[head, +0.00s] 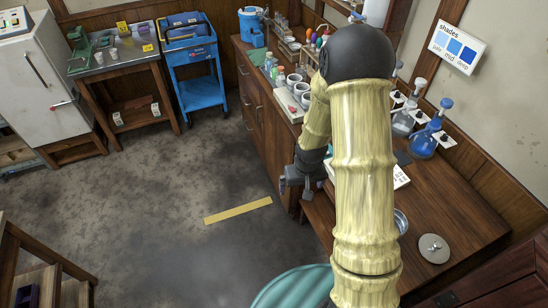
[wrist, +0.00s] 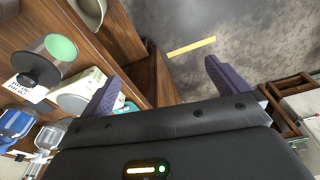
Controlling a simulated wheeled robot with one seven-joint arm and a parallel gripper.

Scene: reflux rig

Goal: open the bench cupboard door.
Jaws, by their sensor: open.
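The wooden bench (head: 462,202) runs along the right wall. Its brown front, with drawer and door panels (head: 262,118) and small metal handles, faces the open floor to the left and looks closed where it shows. My arm hides the nearer part of that front. My gripper (head: 297,188) is beside the bench's front edge, apart from the visible handles. In the wrist view my gripper (wrist: 163,86) has its two dark fingers wide apart with nothing held. A brown wooden panel (wrist: 165,82) shows beyond and between them; I cannot tell whether it is the cupboard door.
Flasks with blue liquid (head: 424,142), white cups (head: 294,80) and a metal lid (head: 434,248) stand on the bench. A blue trolley (head: 196,65), a side table (head: 112,64) and a white fridge (head: 38,85) stand at the back. The floor with a yellow strip (head: 238,210) is clear.

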